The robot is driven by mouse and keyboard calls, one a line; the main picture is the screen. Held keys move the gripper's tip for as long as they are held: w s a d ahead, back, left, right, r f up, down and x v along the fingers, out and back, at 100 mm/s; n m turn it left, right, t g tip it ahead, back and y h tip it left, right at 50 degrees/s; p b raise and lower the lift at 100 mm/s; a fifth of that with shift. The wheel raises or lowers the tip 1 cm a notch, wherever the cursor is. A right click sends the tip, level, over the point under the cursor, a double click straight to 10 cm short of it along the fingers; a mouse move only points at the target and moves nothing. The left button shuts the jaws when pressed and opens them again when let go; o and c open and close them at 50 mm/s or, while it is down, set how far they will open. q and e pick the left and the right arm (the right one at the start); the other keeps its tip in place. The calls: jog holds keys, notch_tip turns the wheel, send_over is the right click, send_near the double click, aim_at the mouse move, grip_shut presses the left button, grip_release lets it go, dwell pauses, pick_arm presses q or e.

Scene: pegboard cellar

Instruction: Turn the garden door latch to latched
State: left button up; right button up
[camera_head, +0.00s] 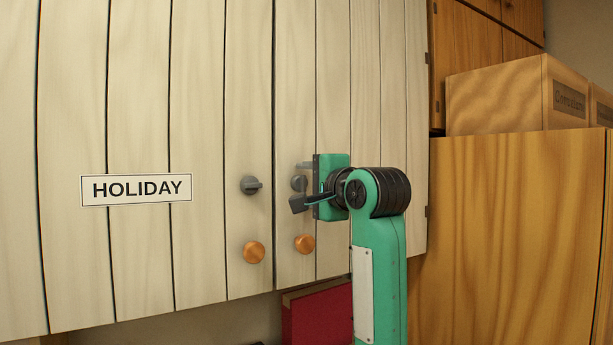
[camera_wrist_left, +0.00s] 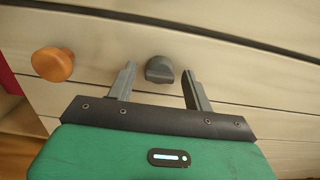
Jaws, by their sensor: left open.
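Two small grey turn latches sit on the pale plank doors in the head view. The left latch (camera_head: 250,185) has its grip lying roughly level. The right latch (camera_head: 298,183) is partly hidden by my left gripper (camera_head: 302,184). No label shows which is the garden door latch. In the left wrist view, a grey latch (camera_wrist_left: 160,69) shows between the two fingertips of my left gripper (camera_wrist_left: 158,74). The jaws are open, with a finger to each side of the latch; I cannot tell whether they touch it. My right gripper is not in view.
Copper round knobs (camera_head: 254,252) (camera_head: 305,244) sit below the latches; one (camera_wrist_left: 53,64) also shows in the wrist view. A HOLIDAY sign (camera_head: 136,190) is on the left planks. A wooden cabinet (camera_head: 500,230) with a box (camera_head: 497,97) on top stands right. A red object (camera_head: 318,315) is below.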

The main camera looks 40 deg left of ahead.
pick_arm(q)
jog(key=shift+w+a, duration=0.1)
jog(key=shift+a, duration=0.05)
jog(key=c, duration=1)
jog(key=shift+o, duration=0.2)
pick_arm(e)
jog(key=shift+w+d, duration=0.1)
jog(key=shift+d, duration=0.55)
pick_arm(q)
jog(key=shift+f, duration=0.1)
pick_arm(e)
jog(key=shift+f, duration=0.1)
